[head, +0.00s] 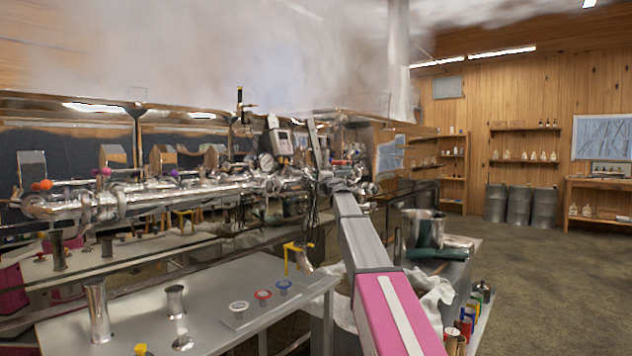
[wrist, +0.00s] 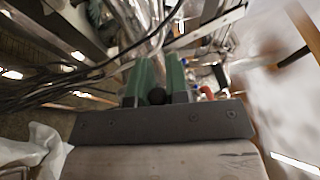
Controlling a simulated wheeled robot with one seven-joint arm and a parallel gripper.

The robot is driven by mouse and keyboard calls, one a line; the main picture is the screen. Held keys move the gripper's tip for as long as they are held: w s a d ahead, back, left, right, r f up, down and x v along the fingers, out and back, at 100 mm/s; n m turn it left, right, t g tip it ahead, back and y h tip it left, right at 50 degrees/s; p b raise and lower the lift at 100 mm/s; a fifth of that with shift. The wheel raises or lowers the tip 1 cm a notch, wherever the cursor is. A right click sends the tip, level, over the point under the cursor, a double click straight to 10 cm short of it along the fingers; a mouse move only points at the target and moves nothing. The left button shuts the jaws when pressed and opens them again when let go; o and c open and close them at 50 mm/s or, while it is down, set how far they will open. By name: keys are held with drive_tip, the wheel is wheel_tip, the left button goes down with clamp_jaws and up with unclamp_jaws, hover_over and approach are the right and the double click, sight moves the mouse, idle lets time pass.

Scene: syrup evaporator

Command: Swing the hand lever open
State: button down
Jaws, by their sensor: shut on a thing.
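My gripper (wrist: 160,88) shows in the wrist view as two green fingers on a dark palm plate. Its fingers are closed on a dark round knob (wrist: 157,97), which looks like the end of the hand lever. The rest of the lever is hidden or too blurred to follow. In the head view my arm reaches from the lower right to the right end of the shiny pipework (head: 150,197). There the arm and fittings hide my fingers and the knob, and I cannot tell how far the lever is swung.
A gauge (head: 266,162) and a display box (head: 283,142) stand close left of my arm's end. Black cables (wrist: 60,85) run beside my fingers. A steel table (head: 185,315) lies left, a steel pot (head: 428,230) right. The floor (head: 540,270) at the right is clear.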

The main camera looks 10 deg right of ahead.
drive_tip(key=s+d+n+g+y, duration=0.4)
drive_tip(key=d+n+g+y, duration=0.2)
drive_tip(key=n+g+y, duration=0.2)
drive_tip(key=shift+d+n+g+y, duration=0.3)
drive_tip(key=shift+n+g+y, duration=0.1)
drive_tip(key=shift+g+y, duration=0.8)
drive_tip(key=c, duration=1.1)
unclamp_jaws()
